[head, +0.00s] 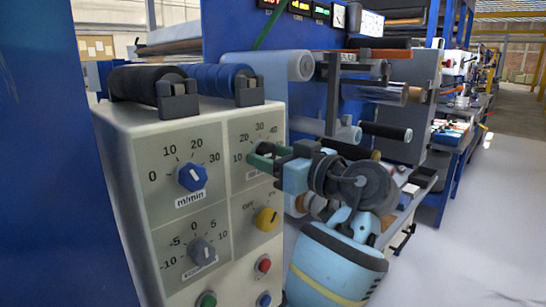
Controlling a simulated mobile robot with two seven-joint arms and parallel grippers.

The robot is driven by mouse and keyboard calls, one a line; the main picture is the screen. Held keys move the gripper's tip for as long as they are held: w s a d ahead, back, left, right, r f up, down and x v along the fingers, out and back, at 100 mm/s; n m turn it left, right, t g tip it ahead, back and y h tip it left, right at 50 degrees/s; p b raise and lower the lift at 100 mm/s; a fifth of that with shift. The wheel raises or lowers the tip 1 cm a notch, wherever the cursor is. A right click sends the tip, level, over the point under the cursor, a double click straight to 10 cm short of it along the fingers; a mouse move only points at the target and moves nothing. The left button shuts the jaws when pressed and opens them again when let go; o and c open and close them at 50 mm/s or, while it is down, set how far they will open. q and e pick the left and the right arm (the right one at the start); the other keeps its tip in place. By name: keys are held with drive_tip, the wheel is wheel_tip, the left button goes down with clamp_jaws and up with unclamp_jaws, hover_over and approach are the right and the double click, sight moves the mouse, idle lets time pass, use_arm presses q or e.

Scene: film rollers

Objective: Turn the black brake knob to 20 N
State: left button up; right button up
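The control panel (215,140) stands at the left with several dials. Its upper right dial (244,137) has marks reading 10, 20, 30 and 40. My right gripper is not in view.
Beside the dial are a blue m/min knob (191,177), a grey-blue knob (201,251) and a yellow off/on knob (266,219). Red (264,265), green (208,300) and blue (265,299) buttons sit below. Film rollers (385,131) stand behind my arm. Open floor (480,230) lies right.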

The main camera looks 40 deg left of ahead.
use_arm(q)
drive_tip(key=c, duration=0.8)
drive_tip(key=shift+r+m+p, duration=0.15)
drive_tip(key=shift+m+p, duration=0.35)
drive_tip(key=shift+p, duration=0.25)
drive_tip(key=m+p, duration=0.3)
drive_tip(key=p, duration=0.2)
drive_tip(key=shift+s+r+m, duration=0.1)
drive_tip(key=shift+r+m, duration=0.05)
drive_tip(key=shift+m, duration=0.25)
drive_tip(key=shift+m+p, duration=0.3)
drive_tip(key=shift+p, duration=0.25)
drive_tip(key=m+p, duration=0.2)
drive_tip(key=p, duration=0.1)
drive_tip(key=shift+m, duration=0.3)
drive_tip(key=shift+m+p, duration=0.3)
drive_tip(key=shift+m, duration=0.1)
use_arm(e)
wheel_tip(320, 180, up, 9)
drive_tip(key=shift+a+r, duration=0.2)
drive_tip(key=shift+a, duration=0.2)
use_arm(q)
drive_tip(key=shift+f, duration=0.2)
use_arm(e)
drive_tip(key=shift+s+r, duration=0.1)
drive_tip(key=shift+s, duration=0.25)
use_arm(q)
drive_tip(key=o, duration=1)
